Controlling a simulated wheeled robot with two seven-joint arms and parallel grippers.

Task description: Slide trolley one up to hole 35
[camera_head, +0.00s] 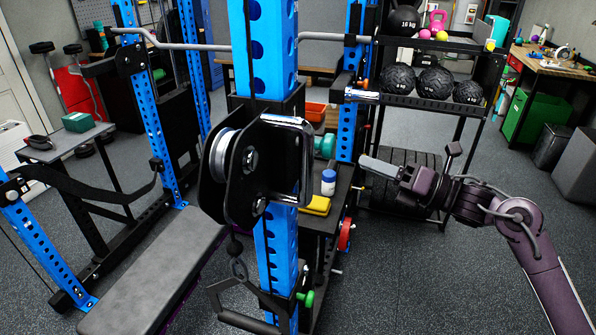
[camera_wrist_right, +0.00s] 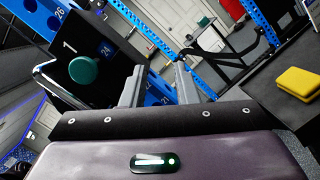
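Trolley one (camera_head: 235,170) is a black bracket with a pulley and a chrome handle (camera_head: 306,160), mounted on the blue upright (camera_head: 262,50) in the middle of the head view. In the right wrist view its black plate (camera_wrist_right: 105,75) carries a white 1 and a round green knob (camera_wrist_right: 83,70). The numbers 26 and 24 show on the blue upright (camera_wrist_right: 35,15) beside it. Hole 35 cannot be made out. My right gripper (camera_head: 415,160) is open and empty, right of the trolley and apart from it. Its spread fingers also show in the right wrist view (camera_wrist_right: 160,82). My left gripper is out of view.
A grey bench (camera_head: 160,275) lies left of the upright. A rack of black balls (camera_head: 435,82) is behind my right gripper. Floor at the lower right is clear.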

